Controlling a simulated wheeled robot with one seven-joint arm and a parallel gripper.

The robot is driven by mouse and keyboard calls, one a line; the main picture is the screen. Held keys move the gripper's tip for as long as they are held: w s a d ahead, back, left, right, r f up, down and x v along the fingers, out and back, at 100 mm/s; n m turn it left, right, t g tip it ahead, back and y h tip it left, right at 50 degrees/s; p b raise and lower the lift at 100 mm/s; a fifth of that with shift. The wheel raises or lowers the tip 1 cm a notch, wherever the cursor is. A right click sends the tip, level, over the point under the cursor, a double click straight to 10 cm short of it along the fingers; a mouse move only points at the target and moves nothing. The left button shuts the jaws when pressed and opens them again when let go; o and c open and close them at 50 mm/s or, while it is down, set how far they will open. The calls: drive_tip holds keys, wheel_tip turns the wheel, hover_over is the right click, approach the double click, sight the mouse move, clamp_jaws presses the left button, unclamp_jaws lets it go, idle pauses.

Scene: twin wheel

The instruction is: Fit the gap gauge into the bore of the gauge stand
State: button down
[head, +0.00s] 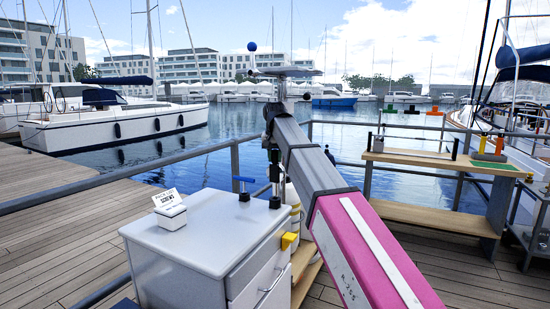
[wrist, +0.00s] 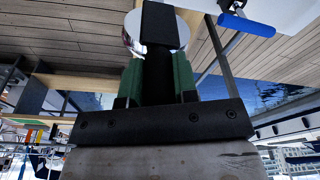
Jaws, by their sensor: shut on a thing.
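My gripper (wrist: 157,88) is shut on a dark upright piece (wrist: 158,25), apparently the gap gauge, with green faces on both sides of it. A shiny round chrome part shows behind the piece's far end in the wrist view; I cannot tell whether they touch. In the head view a dark vertical piece (head: 275,180) shows beside my arm, at the right edge of the white cabinet.
A wooden bench (head: 430,160) with coloured pieces stands at the right. Railings border the deck and water.

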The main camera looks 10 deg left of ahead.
sight(275, 164)
drive_tip(key=shift+f, duration=2.25)
drive_tip(key=c, duration=0.8)
unclamp_jaws()
wheel_tip(275, 164, up, 11)
drive_tip(key=s, duration=0.1)
drive_tip(key=shift+s+f, duration=0.15)
drive_tip(key=shift+s, duration=0.15)
